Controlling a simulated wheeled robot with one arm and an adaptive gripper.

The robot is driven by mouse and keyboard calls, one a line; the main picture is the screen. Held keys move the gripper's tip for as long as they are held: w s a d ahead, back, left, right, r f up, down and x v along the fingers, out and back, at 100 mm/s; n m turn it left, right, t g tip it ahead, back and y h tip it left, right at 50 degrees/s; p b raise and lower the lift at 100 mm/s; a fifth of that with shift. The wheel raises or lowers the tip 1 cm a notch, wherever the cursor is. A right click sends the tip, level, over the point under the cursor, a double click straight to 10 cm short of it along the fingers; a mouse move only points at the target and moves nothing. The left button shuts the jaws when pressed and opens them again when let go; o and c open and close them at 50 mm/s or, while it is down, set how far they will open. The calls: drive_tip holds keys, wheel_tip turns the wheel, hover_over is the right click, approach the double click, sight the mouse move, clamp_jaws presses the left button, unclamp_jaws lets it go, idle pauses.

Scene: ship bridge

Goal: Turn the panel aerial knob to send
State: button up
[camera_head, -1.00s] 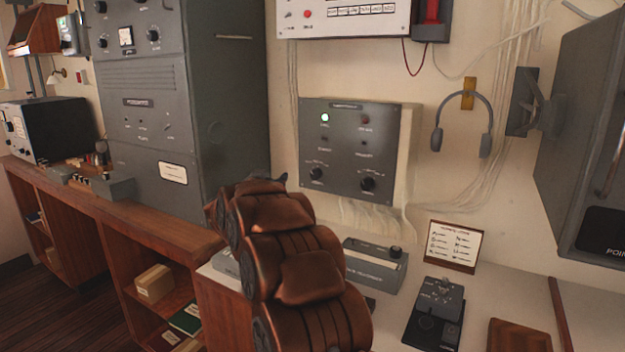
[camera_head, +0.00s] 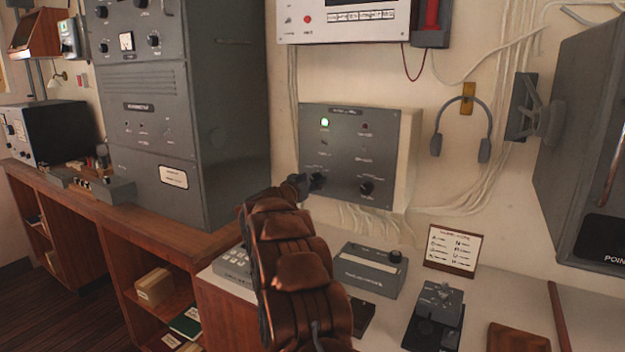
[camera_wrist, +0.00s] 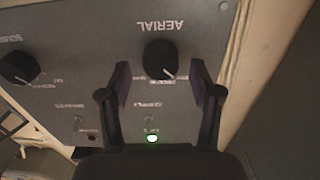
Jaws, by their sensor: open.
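The aerial knob (camera_wrist: 160,57) is a round black knob on the grey panel (camera_head: 385,130), beside the upside-down word AERIAL in the wrist view. A small white mark shows at its lower right edge in that view; the small position labels are blurred. My gripper (camera_wrist: 160,68) is open, its dark fingers on either side of the knob, with visible gaps. I cannot tell how deep the fingertips reach. In the head view, my gripper (camera_head: 298,182) is at the panel's lower left, beside the aerial knob (camera_head: 318,181). My copper-coloured arm hides part of the desk.
A second black knob (camera_head: 367,188) sits to the right on the panel. A green lamp (camera_head: 324,122) is lit above the aerial knob. A tall grey cabinet (camera_head: 230,100) stands left. A grey desk unit (camera_head: 370,270) and headphones (camera_head: 462,125) are to the right.

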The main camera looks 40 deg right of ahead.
drive_tip(key=shift+w+d+f, duration=0.1)
drive_tip(key=shift+w+d, duration=0.05)
drive_tip(key=shift+d, duration=0.25)
drive_tip(key=c, duration=1.1)
